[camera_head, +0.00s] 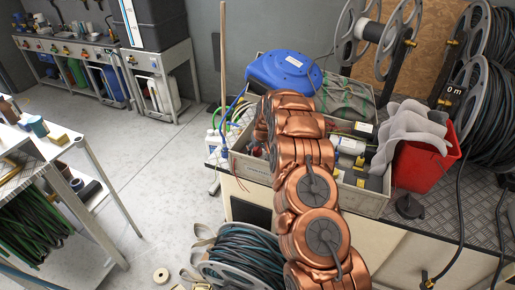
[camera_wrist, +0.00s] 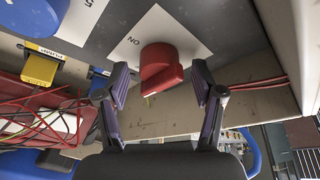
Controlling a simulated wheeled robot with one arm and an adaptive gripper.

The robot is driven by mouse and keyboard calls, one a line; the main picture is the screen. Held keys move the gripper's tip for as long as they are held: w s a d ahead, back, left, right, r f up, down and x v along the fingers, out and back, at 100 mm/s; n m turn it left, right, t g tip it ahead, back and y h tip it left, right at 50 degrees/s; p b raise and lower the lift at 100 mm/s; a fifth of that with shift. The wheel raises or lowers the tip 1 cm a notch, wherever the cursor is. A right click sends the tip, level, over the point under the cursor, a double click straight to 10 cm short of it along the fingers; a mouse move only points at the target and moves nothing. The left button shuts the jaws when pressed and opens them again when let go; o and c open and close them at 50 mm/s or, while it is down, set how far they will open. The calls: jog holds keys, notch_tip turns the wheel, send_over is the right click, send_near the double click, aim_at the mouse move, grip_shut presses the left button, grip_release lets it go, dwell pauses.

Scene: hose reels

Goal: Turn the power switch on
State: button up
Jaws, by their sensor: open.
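A red rotary switch knob (camera_wrist: 160,62) sits on a grey panel at the top middle of the wrist view. A white label (camera_wrist: 140,32) behind it carries letters that read "NO" in this tilted view. My gripper (camera_wrist: 159,84) is open, with one purple-padded finger on each side of the knob. The fingers look apart from the knob, though the depth gap is hard to judge. In the head view, my copper-coloured arm covers this spot, and I cannot make out the gripper or the knob there.
In the wrist view, a yellow labelled part (camera_wrist: 40,68) and red cables (camera_wrist: 45,120) lie left. The head view shows a grey crate (camera_head: 372,202), blue case (camera_head: 284,71), red bin (camera_head: 424,165) and hose reel (camera_head: 242,250) around my arm. Floor (camera_head: 150,165) at left is clear.

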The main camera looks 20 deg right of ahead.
jog(key=shift+f, duration=0.1)
jog(key=shift+c, duration=0.3)
jog(key=c, duration=1)
jog(key=shift+c, duration=0.2)
